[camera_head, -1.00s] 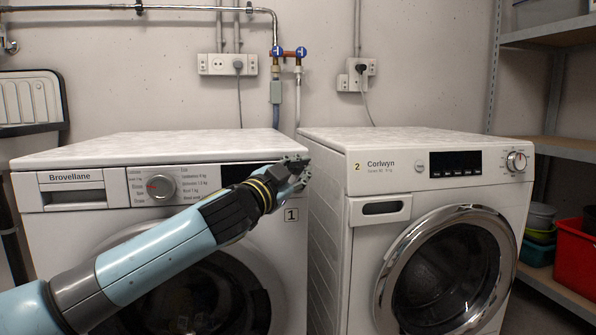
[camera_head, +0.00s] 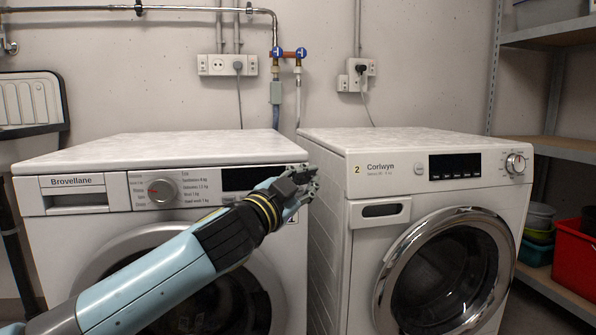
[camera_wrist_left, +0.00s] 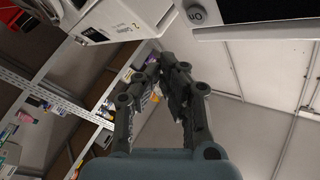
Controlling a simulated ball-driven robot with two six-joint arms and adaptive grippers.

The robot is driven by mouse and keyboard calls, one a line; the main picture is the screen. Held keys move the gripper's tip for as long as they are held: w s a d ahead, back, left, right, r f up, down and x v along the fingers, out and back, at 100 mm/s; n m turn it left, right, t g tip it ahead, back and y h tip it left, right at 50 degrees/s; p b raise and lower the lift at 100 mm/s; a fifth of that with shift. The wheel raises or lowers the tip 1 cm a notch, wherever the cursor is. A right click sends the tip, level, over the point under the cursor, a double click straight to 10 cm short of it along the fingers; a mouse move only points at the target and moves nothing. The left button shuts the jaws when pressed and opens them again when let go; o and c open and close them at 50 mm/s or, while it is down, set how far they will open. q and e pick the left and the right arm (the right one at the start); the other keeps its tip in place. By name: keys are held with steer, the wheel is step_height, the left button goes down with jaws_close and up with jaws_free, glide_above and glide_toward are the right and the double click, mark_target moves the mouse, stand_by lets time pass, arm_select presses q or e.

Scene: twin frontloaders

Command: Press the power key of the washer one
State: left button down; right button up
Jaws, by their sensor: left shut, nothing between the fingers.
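Washer one (camera_head: 92,225) is the white Brovellane machine on the left, with a dial (camera_head: 162,190) and a dark display (camera_head: 245,178) on its panel. In the left wrist view, a round grey key with a mark (camera_wrist_left: 196,14) sits beside that display (camera_wrist_left: 262,8); I take it for the power key. In the head view my left gripper hides that spot. My left gripper (camera_head: 308,181) is shut and empty at the panel's right end. Its fingertips also show in the left wrist view (camera_wrist_left: 167,62), apart from the key. My right gripper is out of view.
Washer two (camera_head: 340,240), a white Corlwyn machine, stands close on the right, across a narrow gap. Metal shelves (camera_head: 560,148) and a red bin (camera_head: 574,258) are at the far right. Pipes and sockets (camera_head: 228,65) are on the back wall.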

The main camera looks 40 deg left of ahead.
arm_select(q)
steer(key=shift+s+d, duration=0.6)
steer(key=shift+d, duration=0.1)
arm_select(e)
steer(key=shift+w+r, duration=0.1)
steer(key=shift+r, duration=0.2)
arm_select(q)
steer(key=shift+s+d, duration=0.1)
steer(key=shift+d, duration=0.05)
steer(key=shift+s+d+p, duration=0.25)
steer(key=shift+p, duration=0.05)
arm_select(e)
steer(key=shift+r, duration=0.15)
arm_select(q)
steer(key=shift+s+d+p, duration=0.6)
steer(key=shift+s+d, duration=0.6)
steer(key=shift+d, duration=0.25)
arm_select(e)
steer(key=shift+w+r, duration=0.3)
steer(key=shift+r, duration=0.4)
